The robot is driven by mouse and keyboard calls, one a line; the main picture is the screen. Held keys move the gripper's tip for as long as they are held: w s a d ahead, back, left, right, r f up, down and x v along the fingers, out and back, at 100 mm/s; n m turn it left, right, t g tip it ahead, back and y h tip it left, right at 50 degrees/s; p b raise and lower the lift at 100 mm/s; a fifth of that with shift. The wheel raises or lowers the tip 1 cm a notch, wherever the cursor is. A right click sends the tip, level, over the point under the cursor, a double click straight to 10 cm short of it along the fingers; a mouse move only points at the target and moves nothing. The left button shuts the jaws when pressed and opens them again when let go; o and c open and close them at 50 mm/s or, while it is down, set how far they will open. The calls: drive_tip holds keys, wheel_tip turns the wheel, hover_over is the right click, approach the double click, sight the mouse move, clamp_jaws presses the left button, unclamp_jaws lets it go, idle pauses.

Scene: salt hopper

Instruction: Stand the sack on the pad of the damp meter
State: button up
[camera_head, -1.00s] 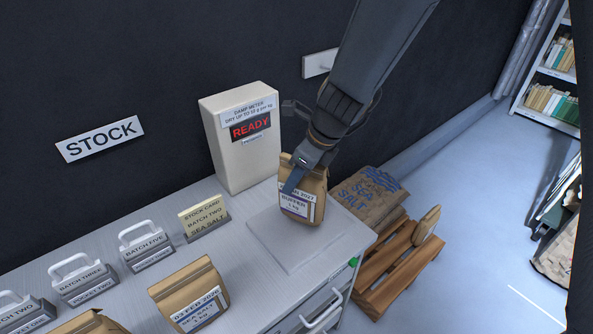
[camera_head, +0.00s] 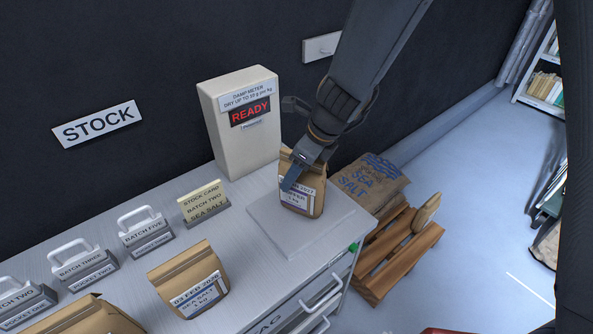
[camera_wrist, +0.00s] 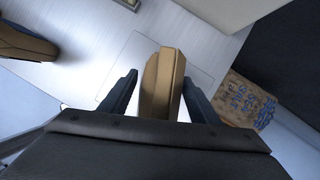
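The brown paper sack (camera_head: 304,199), with a white and blue label reading 1 kg, stands upright on the pale square pad (camera_head: 278,234) of the damp meter (camera_head: 240,150). The meter is a white box with red READY on its display. My gripper (camera_head: 300,173) is at the sack's top from above. In the wrist view the sack's folded top (camera_wrist: 163,82) lies between my two fingers (camera_wrist: 160,95), with gaps showing beside it, so the gripper looks open around it. The far finger is hidden in the head view.
Another sea salt sack (camera_head: 190,283) stands on the counter at the left. A stock card (camera_head: 204,205) and several handled batch blocks (camera_head: 146,232) line the back.

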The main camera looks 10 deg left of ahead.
drive_tip(key=p+v, duration=0.1)
drive_tip(key=v, duration=1.1)
drive_tip(key=shift+r, duration=0.1)
drive_tip(key=s+d+f+n+h, duration=0.1)
drive_tip(key=s+d+n, duration=0.3)
drive_tip(key=d+n, duration=0.6)
drive_tip(key=s+d+f+n+h, duration=0.2)
drive_tip(key=s+d+n+h, duration=0.1)
drive_tip(key=d+n, duration=0.8)
drive_tip(key=d, duration=0.4)
drive_tip(key=shift+s+d+n+t, duration=0.3)
drive_tip(key=shift+s, duration=0.1)
wheel_tip(320, 180, down, 4)
drive_tip(key=b, duration=0.3)
drive_tip(key=shift+f, duration=0.1)
